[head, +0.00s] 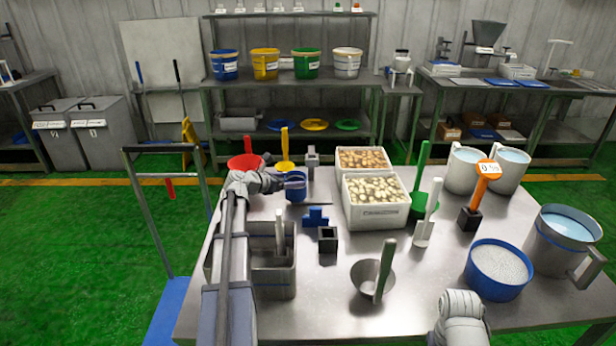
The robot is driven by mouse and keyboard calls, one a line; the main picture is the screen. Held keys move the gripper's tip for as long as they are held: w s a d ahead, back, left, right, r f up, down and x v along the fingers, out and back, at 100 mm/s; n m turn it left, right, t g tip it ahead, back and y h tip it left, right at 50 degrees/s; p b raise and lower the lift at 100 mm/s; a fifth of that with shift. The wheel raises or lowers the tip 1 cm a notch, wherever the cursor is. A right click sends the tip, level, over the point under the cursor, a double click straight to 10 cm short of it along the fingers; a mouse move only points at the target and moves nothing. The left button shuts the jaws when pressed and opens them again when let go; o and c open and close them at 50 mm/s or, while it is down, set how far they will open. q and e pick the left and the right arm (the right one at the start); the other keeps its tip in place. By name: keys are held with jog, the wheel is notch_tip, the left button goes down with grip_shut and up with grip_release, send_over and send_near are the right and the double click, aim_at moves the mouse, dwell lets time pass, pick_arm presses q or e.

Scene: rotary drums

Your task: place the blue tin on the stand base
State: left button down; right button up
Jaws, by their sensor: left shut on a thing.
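The blue tin (296,190) is a small blue cup near the back left of the steel table. My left gripper (283,181) is shut on it from the left; whether the tin touches the table is hard to tell. A small dark square block with an open top (327,241) stands in front of the tin, and a blue cross-shaped block (316,217) is just behind that block. I cannot tell for sure which is the stand base. My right gripper (460,304) is at the front right edge, its fingers not distinguishable.
White crates (375,222) of pale lumps stand right of the tin. A grey metal bin (272,290) is beneath my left arm.

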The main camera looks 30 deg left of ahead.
aim_at(303, 174)
pick_arm(q)
jog(key=w, duration=0.2)
jog(key=w+d, duration=0.1)
jog(key=w, duration=0.1)
jog(key=shift+w, duration=0.15)
jog(key=shift+w+d, duration=0.1)
jog(key=shift+w, duration=0.2)
jog(key=b+x, duration=0.1)
jog(key=x, duration=0.2)
jog(key=shift+w+d, duration=0.1)
jog(key=shift+w, duration=0.1)
jog(key=shift+s+f, duration=0.1)
jog(key=shift+f, duration=0.1)
jog(key=shift+b, duration=0.35)
